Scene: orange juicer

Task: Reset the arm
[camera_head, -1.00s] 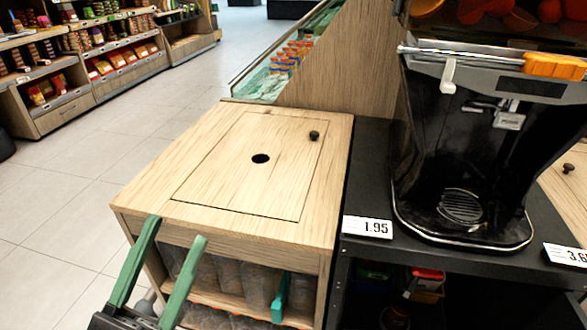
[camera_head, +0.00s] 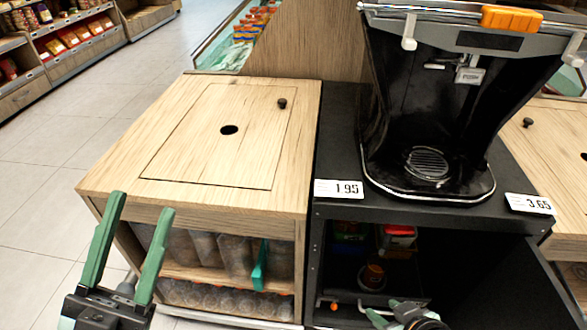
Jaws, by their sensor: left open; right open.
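My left gripper (camera_head: 140,204) is at the lower left, with its two green fingers spread apart and nothing between them. It is in front of the wooden cabinet's left front corner, and its fingers overlap the cabinet's front in the picture. My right gripper (camera_head: 387,311) shows only in part at the bottom edge, in front of the black stand's open lower shelf. Its jaws are mostly cut off by the frame, and I see nothing held. The black juicer (camera_head: 425,110) with an orange latch stands upright on the black stand (camera_head: 345,150), apart from both grippers.
The wooden cabinet (camera_head: 225,180) has a lid with a hole and knob. Bottles (camera_head: 235,255) and a teal piece (camera_head: 259,266) show in its shelf. Price tags (camera_head: 338,189) line the stand's edge. An open black door (camera_head: 520,285) is at lower right. Open floor lies left.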

